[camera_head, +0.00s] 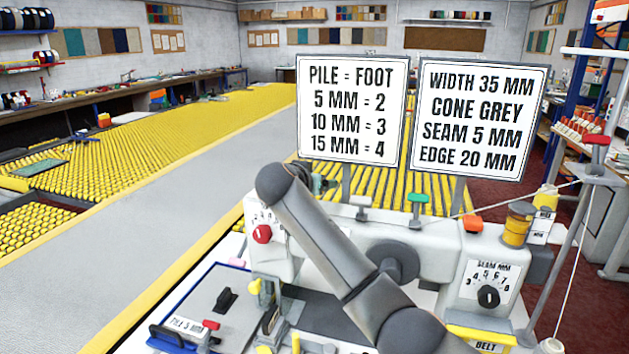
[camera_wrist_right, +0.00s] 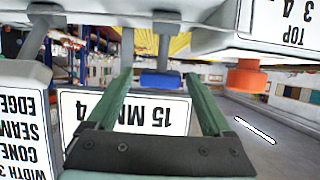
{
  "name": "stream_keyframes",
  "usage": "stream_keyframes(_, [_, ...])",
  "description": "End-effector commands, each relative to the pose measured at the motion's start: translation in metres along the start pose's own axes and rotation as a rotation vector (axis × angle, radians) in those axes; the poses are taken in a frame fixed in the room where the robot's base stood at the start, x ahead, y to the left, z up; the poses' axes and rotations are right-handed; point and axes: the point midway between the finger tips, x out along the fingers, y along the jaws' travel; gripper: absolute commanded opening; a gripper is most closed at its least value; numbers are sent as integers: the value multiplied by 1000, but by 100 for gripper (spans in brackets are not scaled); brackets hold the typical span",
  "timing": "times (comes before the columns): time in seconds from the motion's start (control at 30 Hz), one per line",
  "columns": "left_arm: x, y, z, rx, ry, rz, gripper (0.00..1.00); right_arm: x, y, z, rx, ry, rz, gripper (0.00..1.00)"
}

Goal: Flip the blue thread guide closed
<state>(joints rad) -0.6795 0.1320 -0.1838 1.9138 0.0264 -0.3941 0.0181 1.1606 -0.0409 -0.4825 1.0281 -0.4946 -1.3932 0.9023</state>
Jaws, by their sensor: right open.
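The blue thread guide (camera_wrist_right: 162,80) is a small blue block on a grey post in the right wrist view, which is upside down. My right gripper (camera_wrist_right: 157,74) has two green fingers, spread apart with nothing held. The blue block appears between the fingertips; whether it is within their reach or beyond them I cannot tell. In the head view my right arm crosses the sewing machine (camera_head: 455,255) and hides the blue guide and most of the gripper. My left gripper is not in view.
Two sign boards (camera_head: 352,110) (camera_head: 478,120) stand on posts behind the machine. A red knob (camera_head: 262,234) is on the machine's left end. A green-topped post (camera_head: 417,198) and an orange block (camera_head: 471,222) stand along its top. A thread runs to the stand at right.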

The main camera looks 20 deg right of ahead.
Motion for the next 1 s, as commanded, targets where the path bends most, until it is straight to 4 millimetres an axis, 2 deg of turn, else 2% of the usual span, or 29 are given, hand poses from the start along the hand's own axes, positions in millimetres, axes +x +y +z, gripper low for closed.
stream_keyframes(0.1, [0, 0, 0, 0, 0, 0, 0, 0, 0, 0, 0, 0, 0, 84])
stream_keyframes(0.83, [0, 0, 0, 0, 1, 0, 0, 0, 0, 0, 0, 0, 1, 2])
stream_keyframes(1.0, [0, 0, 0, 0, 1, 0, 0, 1, 0, -1, 2, -24, 2, 0])
